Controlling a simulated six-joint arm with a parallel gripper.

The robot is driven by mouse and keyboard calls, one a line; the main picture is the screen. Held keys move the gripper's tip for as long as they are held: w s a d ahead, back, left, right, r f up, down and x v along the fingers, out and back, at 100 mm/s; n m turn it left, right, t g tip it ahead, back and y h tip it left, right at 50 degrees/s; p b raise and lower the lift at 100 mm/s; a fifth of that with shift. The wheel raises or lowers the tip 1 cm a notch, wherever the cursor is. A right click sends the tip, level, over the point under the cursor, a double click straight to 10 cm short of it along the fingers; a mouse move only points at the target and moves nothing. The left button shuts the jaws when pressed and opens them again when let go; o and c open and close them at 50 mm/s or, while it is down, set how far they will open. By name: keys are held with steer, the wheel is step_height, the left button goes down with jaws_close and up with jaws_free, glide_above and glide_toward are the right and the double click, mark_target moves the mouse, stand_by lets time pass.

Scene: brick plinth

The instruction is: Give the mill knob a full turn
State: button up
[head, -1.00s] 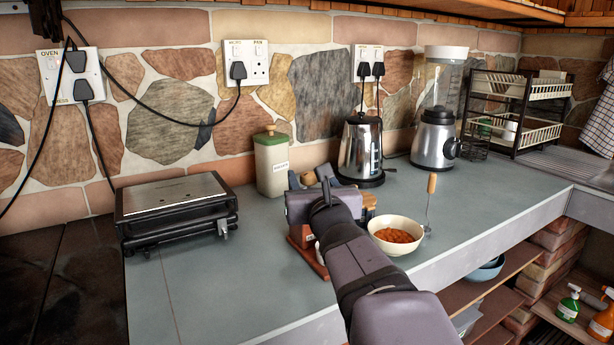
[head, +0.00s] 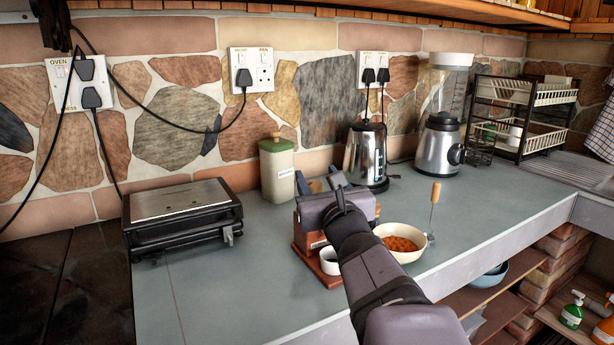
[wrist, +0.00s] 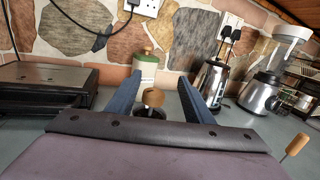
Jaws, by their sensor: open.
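The mill (head: 302,240) has a wooden body on a reddish base board and stands on the counter. Its round wooden knob (wrist: 152,97) shows in the wrist view, on a dark part, between my two blue fingers. My gripper (head: 320,181) is open above the mill; it also shows in the wrist view (wrist: 157,86). The fingers stand on either side of the knob with a gap on each side. In the head view my gripper and arm hide the knob and much of the mill.
A white cup (head: 330,262) stands at the mill's front. A bowl of orange food (head: 400,252) and a wooden-handled tool (head: 433,212) are to the right. A grill (head: 182,218) stands left; a canister (head: 277,172) and kettle (head: 366,158) stand behind.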

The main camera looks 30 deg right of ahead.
mark_target(318, 190)
steer(key=p, duration=0.1)
steer(key=d+r+n+y+p, duration=0.1)
steer(key=p, duration=0.1)
steer(key=shift+w+d+r+t, duration=0.2)
steer(key=shift+w+r+t, duration=0.1)
steer(key=shift+w, duration=0.1)
steer(key=n+y+p, duration=0.2)
steer(key=p, duration=0.1)
steer(key=shift+f+y, duration=0.2)
steer(key=shift+y, duration=0.1)
steer(key=shift+s+a+f+n+y+p, duration=0.15)
steer(key=shift+f+n+y+p, duration=0.05)
steer(key=shift+y+p, duration=0.3)
steer(key=shift+s+a+f+n+y+p, duration=0.1)
steer(key=shift+s+f+n+y+p, duration=0.1)
steer(key=shift+y+p, duration=0.3)
steer(key=f, duration=0.2)
steer(key=s+f, duration=0.1)
steer(key=shift+s+a+f+m+y, duration=0.1)
steer(key=shift+a+m+y, duration=0.2)
steer(key=shift+m, duration=0.1)
steer(key=w+p, duration=0.1)
steer(key=w, duration=0.6)
steer(key=shift+w+a, duration=0.15)
steer(key=c, duration=1)
